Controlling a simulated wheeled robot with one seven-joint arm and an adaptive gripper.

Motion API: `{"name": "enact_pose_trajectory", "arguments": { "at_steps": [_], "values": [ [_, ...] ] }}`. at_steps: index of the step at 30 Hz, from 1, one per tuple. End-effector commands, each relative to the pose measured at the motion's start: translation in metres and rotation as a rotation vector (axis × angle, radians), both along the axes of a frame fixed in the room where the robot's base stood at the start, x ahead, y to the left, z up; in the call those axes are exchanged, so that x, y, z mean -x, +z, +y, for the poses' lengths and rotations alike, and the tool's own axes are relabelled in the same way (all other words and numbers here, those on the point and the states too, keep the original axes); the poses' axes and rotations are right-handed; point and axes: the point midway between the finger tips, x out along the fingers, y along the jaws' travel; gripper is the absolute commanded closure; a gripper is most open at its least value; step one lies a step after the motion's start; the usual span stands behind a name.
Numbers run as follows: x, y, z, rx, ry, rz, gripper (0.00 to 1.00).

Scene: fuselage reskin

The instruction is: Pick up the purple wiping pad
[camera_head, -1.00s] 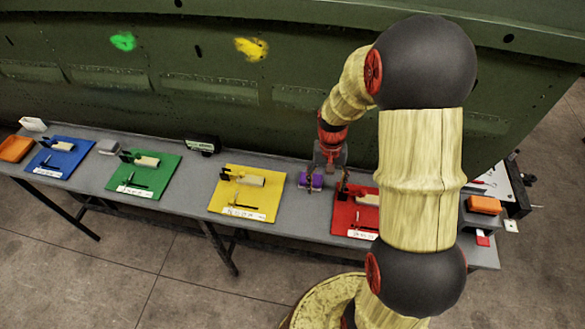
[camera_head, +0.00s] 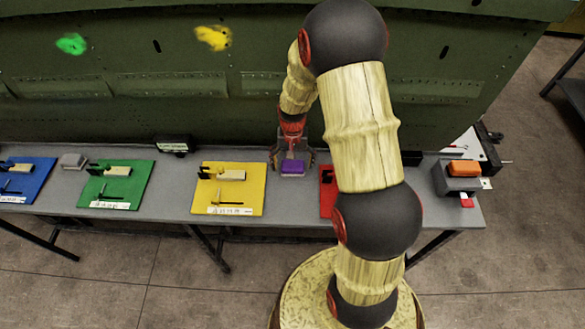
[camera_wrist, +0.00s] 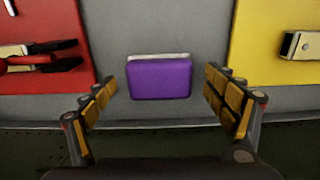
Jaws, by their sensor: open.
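The purple wiping pad (camera_head: 292,167) lies on the grey table between the yellow and red mats in the head view. In the wrist view the purple pad (camera_wrist: 160,80) shows a pale strip along its upper edge. My gripper (camera_head: 292,165) is over the pad in the head view. In the wrist view my gripper (camera_wrist: 165,100) is open, one finger on each side of the pad, with a gap on both sides. The fingers do not touch the pad. How high they are above the table is hard to tell.
A yellow mat (camera_head: 240,195) and a red mat (camera_wrist: 40,75) with tools flank the pad. Green (camera_head: 130,196) and blue (camera_head: 40,185) mats lie further left. An orange block (camera_head: 464,167) is at the right end. The green fuselage panel (camera_head: 180,110) stands behind the grey table (camera_head: 175,200).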

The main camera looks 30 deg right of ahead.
Motion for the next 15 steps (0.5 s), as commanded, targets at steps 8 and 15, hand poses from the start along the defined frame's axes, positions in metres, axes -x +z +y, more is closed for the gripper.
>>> {"name": "enact_pose_trajectory", "arguments": {
  "at_steps": [8, 15],
  "values": [
    [-0.0008, -0.0103, -0.0003, 0.000, 0.000, -0.002, 0.14],
    [-0.0006, -0.0103, -0.0002, 0.000, 0.000, -0.002, 0.26]
  ]
}}
